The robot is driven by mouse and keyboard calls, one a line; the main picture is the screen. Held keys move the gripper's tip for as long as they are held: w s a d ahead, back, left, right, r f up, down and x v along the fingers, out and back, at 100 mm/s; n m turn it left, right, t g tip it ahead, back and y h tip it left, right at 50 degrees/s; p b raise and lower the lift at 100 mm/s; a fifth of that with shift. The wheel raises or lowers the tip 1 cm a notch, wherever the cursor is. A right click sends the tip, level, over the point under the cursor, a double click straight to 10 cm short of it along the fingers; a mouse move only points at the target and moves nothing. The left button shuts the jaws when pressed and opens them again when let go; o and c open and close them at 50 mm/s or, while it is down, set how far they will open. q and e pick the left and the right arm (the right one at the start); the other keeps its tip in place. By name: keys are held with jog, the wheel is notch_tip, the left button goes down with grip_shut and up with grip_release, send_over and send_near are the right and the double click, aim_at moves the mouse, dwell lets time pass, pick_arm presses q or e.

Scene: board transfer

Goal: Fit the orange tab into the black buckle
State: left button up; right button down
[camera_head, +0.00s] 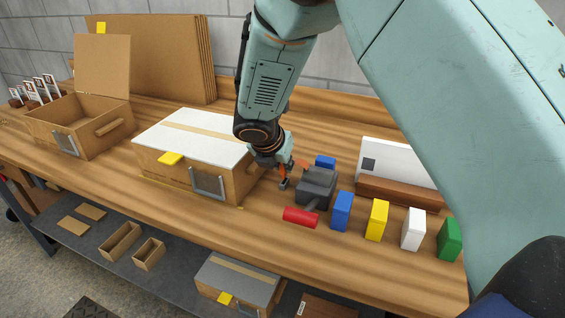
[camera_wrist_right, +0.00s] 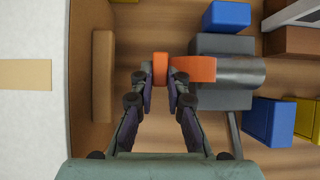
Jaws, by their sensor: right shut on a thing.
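My right gripper (camera_head: 284,185) reaches down to the table between the white-topped box and a dark grey device. In the right wrist view its fingers (camera_wrist_right: 160,82) are shut on an upright orange piece (camera_wrist_right: 160,66), which I take for the orange tab. A second orange part (camera_wrist_right: 195,68) lies just right of it, against the dark grey device (camera_wrist_right: 222,98); I cannot tell if the two are joined. The device also shows in the head view (camera_head: 318,182). No clear black buckle can be made out. My left gripper is not in view.
The white-topped box (camera_head: 195,135) stands close left of the gripper. A red cylinder (camera_head: 300,217) lies before the device. Blue (camera_head: 342,211), yellow (camera_head: 377,220), white (camera_head: 413,229) and green (camera_head: 449,239) blocks stand to the right. An open box (camera_head: 80,125) is at far left.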

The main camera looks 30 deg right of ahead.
aim_at(282, 173)
jog(key=shift+f+b, duration=1.1)
jog(key=shift+f, duration=0.45)
jog(key=c, duration=1.3)
grip_release()
jog(key=shift+v, duration=3.75)
jog(key=shift+a, duration=0.1)
